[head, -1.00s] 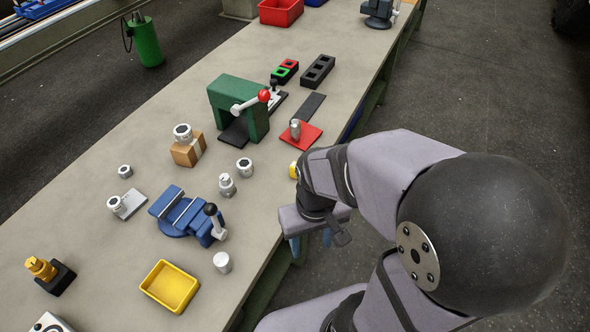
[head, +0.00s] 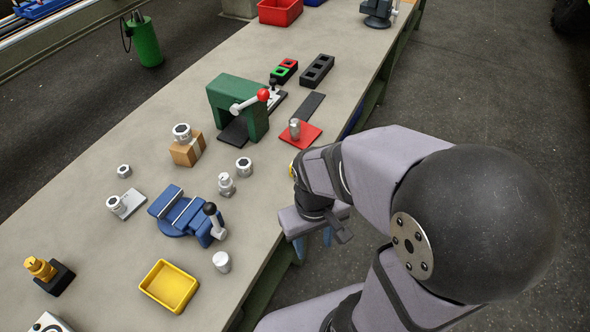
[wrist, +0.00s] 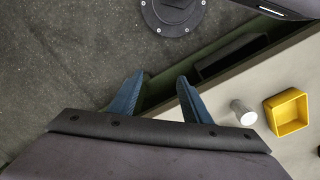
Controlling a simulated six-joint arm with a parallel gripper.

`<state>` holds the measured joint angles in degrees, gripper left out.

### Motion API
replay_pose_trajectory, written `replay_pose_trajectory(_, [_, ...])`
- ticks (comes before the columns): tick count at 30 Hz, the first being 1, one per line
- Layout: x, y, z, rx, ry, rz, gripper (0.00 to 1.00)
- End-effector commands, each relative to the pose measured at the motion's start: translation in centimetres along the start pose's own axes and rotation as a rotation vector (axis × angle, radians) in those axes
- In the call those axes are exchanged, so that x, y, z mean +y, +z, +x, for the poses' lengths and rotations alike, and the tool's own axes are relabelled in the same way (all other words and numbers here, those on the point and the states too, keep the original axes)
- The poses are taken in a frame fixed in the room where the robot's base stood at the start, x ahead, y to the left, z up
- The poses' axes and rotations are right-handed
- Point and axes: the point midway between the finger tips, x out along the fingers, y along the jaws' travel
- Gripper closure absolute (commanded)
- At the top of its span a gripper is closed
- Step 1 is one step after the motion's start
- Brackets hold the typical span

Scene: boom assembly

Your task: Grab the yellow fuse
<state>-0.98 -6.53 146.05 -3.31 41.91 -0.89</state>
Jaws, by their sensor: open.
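No yellow fuse can be clearly made out. My gripper (head: 313,243) hangs just off the bench's right edge, far from the yellow piece. In the wrist view, its two blue fingers (wrist: 160,88) are apart with nothing between them, above the dark floor and bench edge.
A yellow bin (head: 169,287), which shows in the wrist view (wrist: 289,112), and a grey cylinder (head: 222,262) stand near the bench's front. A blue vise (head: 180,213), a green press (head: 240,105) and several metal fittings occupy the middle. Bare bench (head: 90,240) lies between them.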

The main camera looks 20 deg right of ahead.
Motion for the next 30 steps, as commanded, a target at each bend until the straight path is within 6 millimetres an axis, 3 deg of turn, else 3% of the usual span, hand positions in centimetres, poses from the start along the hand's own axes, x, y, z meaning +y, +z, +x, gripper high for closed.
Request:
replay_pose_trajectory(8, [4.0, -0.6, 3.1, -0.165, 0.254, -0.484, 0.56])
replay_pose_trajectory(11, [6.0, -2.3, 3.9, -0.245, 0.394, -0.733, 0.56])
replay_pose_trajectory(16, [8.2, -7.4, 4.3, -0.368, 0.652, -1.149, 0.56])
replay_pose_trajectory(20, [7.8, -12.6, 4.3, -0.446, 0.861, -1.443, 0.56])
replay_pose_trajectory(24, [5.8, -17.6, 4.2, -0.501, 1.065, -1.695, 0.56])
replay_pose_trajectory(30, [2.5, -21.9, 4.1, -0.534, 1.263, -1.902, 0.56])
